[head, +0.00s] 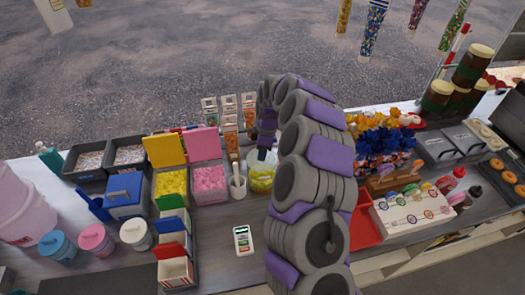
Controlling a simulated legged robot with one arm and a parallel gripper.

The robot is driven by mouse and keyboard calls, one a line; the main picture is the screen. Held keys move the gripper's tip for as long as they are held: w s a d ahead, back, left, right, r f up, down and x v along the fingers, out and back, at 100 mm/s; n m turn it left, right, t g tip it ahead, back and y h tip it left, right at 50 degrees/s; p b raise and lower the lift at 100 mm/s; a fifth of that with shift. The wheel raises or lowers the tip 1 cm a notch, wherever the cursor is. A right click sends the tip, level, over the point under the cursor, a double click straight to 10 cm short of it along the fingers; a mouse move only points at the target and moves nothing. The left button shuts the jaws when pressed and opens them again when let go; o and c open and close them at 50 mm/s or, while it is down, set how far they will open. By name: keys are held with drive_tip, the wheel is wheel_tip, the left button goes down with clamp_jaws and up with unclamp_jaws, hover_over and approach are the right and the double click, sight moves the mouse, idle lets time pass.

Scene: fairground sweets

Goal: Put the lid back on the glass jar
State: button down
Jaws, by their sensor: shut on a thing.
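The glass jar (261,180), with yellow contents, stands on the counter just right of a white mortar. My gripper (265,146) points down above the jar, at the end of my purple and grey arm. It is shut on what looks like the pale lid (254,158), at the jar's mouth. The arm hides part of the jar's right side. I cannot tell whether the lid touches the rim.
The white mortar with a pestle (237,188) stands close left of the jar. Tubs of yellow sweets (171,184) and pink sweets (209,182) are further left. A small card reader (243,240) lies in front. A red tray (366,228) is right of my arm.

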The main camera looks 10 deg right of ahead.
drive_tip(key=shift+a, duration=0.1)
drive_tip(key=shift+a, duration=0.25)
drive_tip(key=shift+d+f, duration=0.2)
drive_tip(key=shift+d, duration=0.2)
drive_tip(key=shift+a, duration=0.1)
idle(0.8)
drive_tip(key=c, duration=0.8)
unclamp_jaws()
drive_tip(key=shift+o, duration=0.5)
drive_tip(key=o, duration=0.4)
drive_tip(key=shift+o, duration=0.2)
